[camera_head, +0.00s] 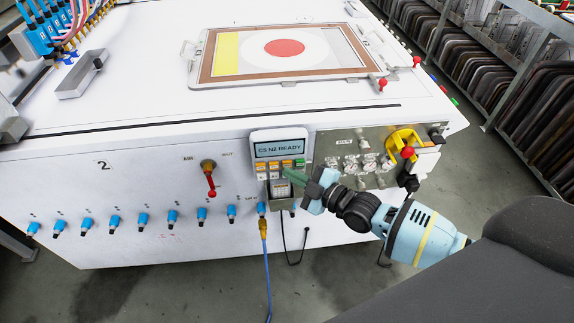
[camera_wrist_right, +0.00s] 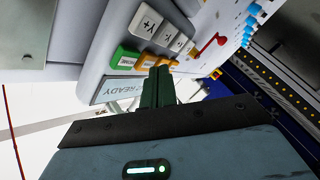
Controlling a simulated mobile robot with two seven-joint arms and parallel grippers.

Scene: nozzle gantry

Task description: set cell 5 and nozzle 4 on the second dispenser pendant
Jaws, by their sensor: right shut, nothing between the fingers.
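The dispenser pendant (camera_head: 280,138) is a white box on the front of the white machine. Its screen (camera_head: 279,149) reads "C5 N2 READY". Below the screen is a row of orange keys (camera_head: 274,166) with a green key (camera_head: 300,163) at the right end. My right gripper (camera_head: 290,174) is shut and empty, its green fingers pointing at the keys from the lower right. In the right wrist view the fingertips (camera_wrist_right: 158,76) are close to the orange keys (camera_wrist_right: 147,61); I cannot tell whether they touch. The green HOME key (camera_wrist_right: 125,56) is beside them. My left gripper is not seen.
A metal valve panel (camera_head: 350,160) with a yellow bracket (camera_head: 402,142) is right of the pendant. A red-handled lever (camera_head: 210,182) and several blue fittings (camera_head: 172,217) are to the left. A blue hose (camera_head: 267,270) hangs below. The floor in front is clear.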

